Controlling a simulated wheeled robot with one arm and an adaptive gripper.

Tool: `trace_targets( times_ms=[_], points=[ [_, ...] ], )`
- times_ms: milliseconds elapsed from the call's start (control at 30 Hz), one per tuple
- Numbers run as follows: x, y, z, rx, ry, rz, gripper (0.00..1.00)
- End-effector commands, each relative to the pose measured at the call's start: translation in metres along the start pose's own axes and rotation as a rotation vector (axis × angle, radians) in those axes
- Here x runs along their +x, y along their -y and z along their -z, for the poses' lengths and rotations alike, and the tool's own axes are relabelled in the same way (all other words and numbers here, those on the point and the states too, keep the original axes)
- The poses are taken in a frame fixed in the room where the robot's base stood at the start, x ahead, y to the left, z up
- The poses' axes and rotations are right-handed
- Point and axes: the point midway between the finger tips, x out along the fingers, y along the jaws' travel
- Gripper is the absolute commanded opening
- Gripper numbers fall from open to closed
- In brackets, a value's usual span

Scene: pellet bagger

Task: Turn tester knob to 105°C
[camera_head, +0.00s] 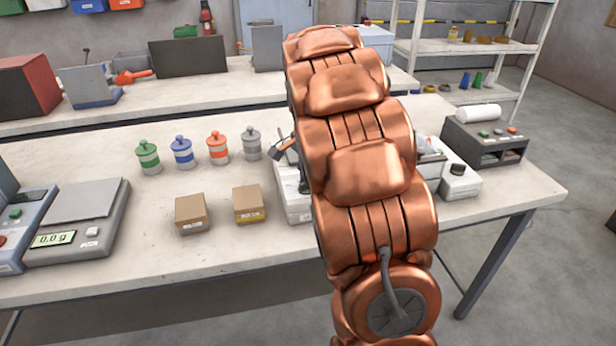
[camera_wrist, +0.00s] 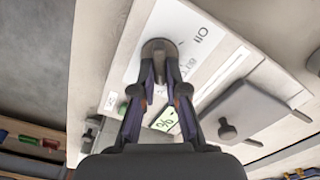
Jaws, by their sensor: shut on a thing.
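In the wrist view, the grey knob (camera_wrist: 158,47) sits on the white front panel of the tester (camera_wrist: 205,75). My gripper (camera_wrist: 160,65) is shut on the knob, with one finger on each side. Printed markings, seen tilted, lie right of the knob; one looks like 110, the others are too blurred to read. Which way the knob points cannot be told. In the head view my arm hides the knob, my gripper and most of the tester; a pale part (camera_head: 296,207) shows left of the arm.
In the wrist view a grey plate (camera_wrist: 252,112) with a small knob lies right of my fingers. In the head view, several capped jars (camera_head: 183,152), two small boxes (camera_head: 191,214) and a scale (camera_head: 80,215) stand left.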

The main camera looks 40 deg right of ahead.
Motion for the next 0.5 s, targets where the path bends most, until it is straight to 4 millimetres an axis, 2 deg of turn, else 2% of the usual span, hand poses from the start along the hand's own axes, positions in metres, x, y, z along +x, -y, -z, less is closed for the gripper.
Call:
trace_targets(
  times_ms=[433, 467, 500],
  points=[
    [-0.0006, 0.0001, 0.0009, 0.01, -0.002, 0.001, 0.0],
    [-0.0006, 0.0001, 0.0009, 0.01, -0.002, 0.001, 0.14],
    [-0.0005, 0.0, 0.0008, 0.01, -0.002, 0.001, 0.19]
  ],
)
